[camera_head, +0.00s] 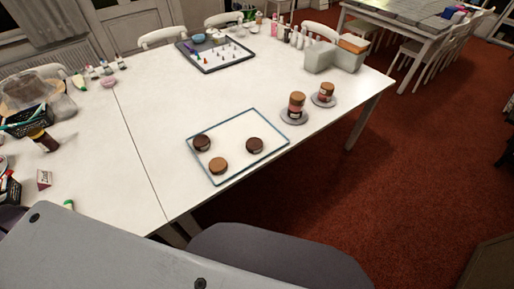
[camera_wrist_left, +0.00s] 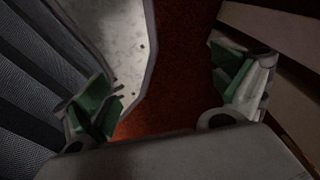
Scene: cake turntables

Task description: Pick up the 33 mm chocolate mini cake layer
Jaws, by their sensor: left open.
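Three small round cake layers lie apart on a flat blue-edged tray (camera_head: 232,133) on the white table. One dark chocolate layer (camera_head: 201,142) is at the tray's left, another dark chocolate layer (camera_head: 254,145) at its right, and a lighter brown layer (camera_head: 219,165) near its front. I cannot read their sizes, so which chocolate one is 33 mm is unclear. My left gripper (camera_wrist_left: 165,92) is open and empty in the left wrist view, its green-padded fingers wide apart, with no cake near it. Neither gripper shows in the head view.
Two grey turntables (camera_head: 294,118) (camera_head: 322,102) bearing stacked cakes stand right of the tray. Clutter fills the table's left end. A dark chair (camera_head: 275,257) stands in front.

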